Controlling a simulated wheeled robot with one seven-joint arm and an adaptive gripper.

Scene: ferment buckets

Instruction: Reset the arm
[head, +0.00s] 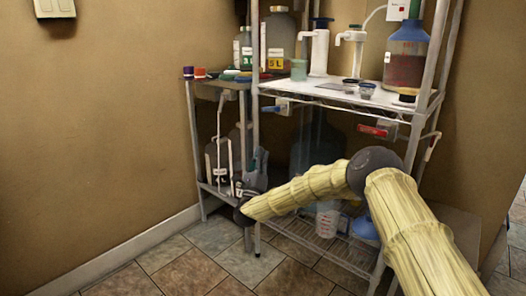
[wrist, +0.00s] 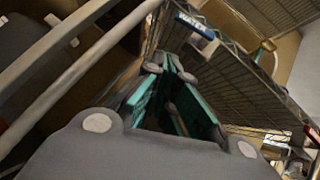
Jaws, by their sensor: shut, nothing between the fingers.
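My gripper (head: 260,158) is at the end of my yellow-sleeved arm, beside the front left post of the wire shelf rack (head: 255,120). It points upward, below the level of the white shelf top. In the wrist view my gripper (wrist: 172,66) shows its teal-lined fingers meeting at the tips, with nothing held. The fingers are close to rack posts and the underside of a wire shelf (wrist: 225,75). I cannot tell whether they touch the rack.
The upper shelf holds a blue-topped bucket (head: 406,58), a white pump dispenser (head: 319,52) and a jar labelled 5 L (head: 279,38). Dark bottles stand on the left lower shelf. A measuring jug (head: 327,219) sits low in the rack. Tiled floor (head: 185,262) at left is clear.

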